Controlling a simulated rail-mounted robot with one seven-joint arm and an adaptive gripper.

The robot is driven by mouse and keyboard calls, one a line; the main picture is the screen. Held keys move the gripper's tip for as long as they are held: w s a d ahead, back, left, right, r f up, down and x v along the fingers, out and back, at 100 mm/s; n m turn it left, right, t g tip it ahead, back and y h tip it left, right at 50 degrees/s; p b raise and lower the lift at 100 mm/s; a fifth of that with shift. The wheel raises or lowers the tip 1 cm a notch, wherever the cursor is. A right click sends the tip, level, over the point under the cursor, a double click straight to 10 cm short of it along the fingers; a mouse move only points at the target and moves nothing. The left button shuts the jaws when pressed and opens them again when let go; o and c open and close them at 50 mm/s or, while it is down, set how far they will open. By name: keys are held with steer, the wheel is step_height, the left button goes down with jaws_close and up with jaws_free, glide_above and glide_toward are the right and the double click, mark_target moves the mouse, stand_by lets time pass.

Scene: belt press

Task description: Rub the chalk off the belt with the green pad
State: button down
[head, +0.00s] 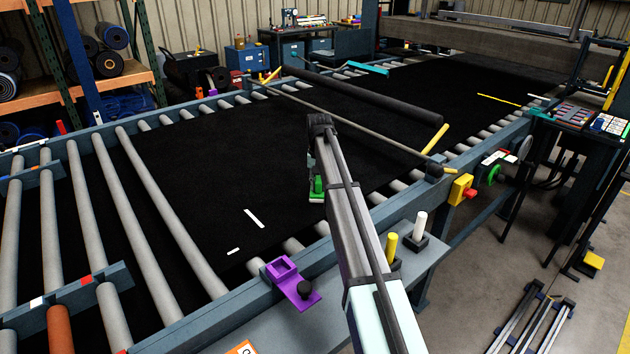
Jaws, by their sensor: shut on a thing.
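The black belt (220,165) lies flat over the rollers. Two white chalk marks show on it near its front edge: a longer stroke (254,218) and a shorter one (233,251). The green pad (317,190) is at the end of my arm, to the right of and beyond the longer mark. My gripper (313,178) is shut on the pad, though my arm hides most of the fingers. I cannot tell whether the pad touches the belt.
A purple clamp (290,282) sits on the front rail. A yellow stick (391,248) and a white stick (420,225) stand upright on the front ledge. A long dark roller (360,95) and a thin bar cross above the belt farther back. The belt around the marks is clear.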

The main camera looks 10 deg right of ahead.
steer(key=shift+s+d, duration=0.25)
steer(key=shift+s, duration=0.3)
steer(key=shift+s+d, duration=0.25)
steer(key=shift+s, duration=0.3)
step_height(320, 180, up, 8)
steer(key=p, duration=0.4)
steer(key=shift+w+r, duration=0.1)
